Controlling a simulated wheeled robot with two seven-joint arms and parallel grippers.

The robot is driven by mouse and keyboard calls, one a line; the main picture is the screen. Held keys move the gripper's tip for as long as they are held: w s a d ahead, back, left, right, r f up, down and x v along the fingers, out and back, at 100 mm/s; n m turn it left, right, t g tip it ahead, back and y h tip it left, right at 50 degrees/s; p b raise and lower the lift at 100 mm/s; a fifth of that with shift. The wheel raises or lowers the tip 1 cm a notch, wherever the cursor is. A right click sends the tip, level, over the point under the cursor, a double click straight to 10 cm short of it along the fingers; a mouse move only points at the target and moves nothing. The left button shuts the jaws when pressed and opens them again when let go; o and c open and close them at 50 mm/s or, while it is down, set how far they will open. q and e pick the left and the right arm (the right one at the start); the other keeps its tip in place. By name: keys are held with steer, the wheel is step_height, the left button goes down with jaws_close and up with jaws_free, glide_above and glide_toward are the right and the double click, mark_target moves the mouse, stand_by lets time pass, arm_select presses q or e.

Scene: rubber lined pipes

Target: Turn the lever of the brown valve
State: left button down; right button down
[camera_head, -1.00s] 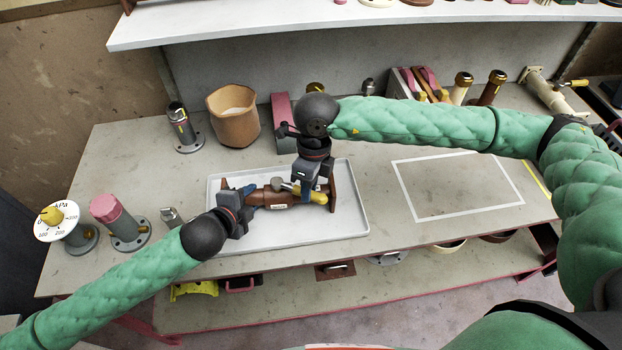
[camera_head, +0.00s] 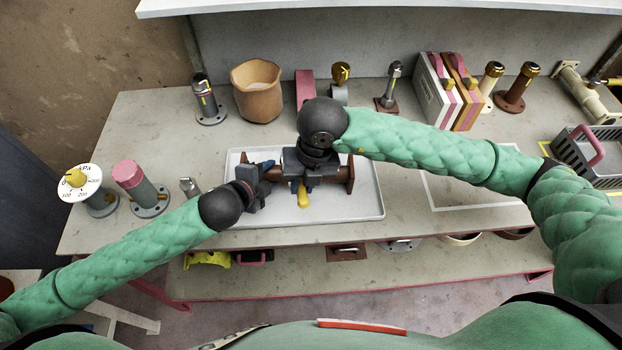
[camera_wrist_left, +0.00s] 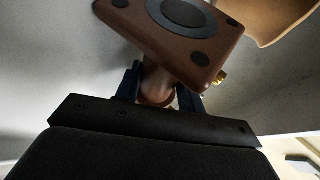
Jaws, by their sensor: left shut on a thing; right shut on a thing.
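The brown valve (camera_head: 341,174) lies on its side on the white tray (camera_head: 364,208), with a flange at each end. My left gripper (camera_head: 265,172) is shut on its pipe near the left flange. In the left wrist view, the fingers (camera_wrist_left: 158,92) straddle the brown pipe just below the square flange (camera_wrist_left: 196,28). My right gripper (camera_head: 303,184) comes down over the valve's middle and is shut on the lever. The yellow end of the lever (camera_head: 303,199) sticks out toward the tray's front edge, across the pipe. The right gripper hides the lever's pivot.
A brown pot (camera_head: 256,95), a dark pipe fitting (camera_head: 206,103) and a gauge (camera_head: 86,186) stand left on the table. White-and-pink blocks (camera_head: 437,92) and a grey basket (camera_head: 590,155) are to the right. A white-outlined area (camera_head: 470,190) beside the tray is bare.

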steer(key=shift+a+m, duration=0.8)
steer(key=shift+m, duration=0.2)
arm_select(q)
steer(key=shift+d, duration=0.1)
arm_select(e)
steer(key=c, duration=1.3)
jaws_free()
steer(key=shift+o, duration=0.2)
step_height(320, 180, up, 12)
steer(key=d, duration=0.2)
steer(key=shift+d, duration=0.2)
steer(key=shift+s+f, duration=0.1)
steer(key=shift+f, duration=0.05)
arm_select(q)
steer(key=c, duration=0.8)
jaws_free()
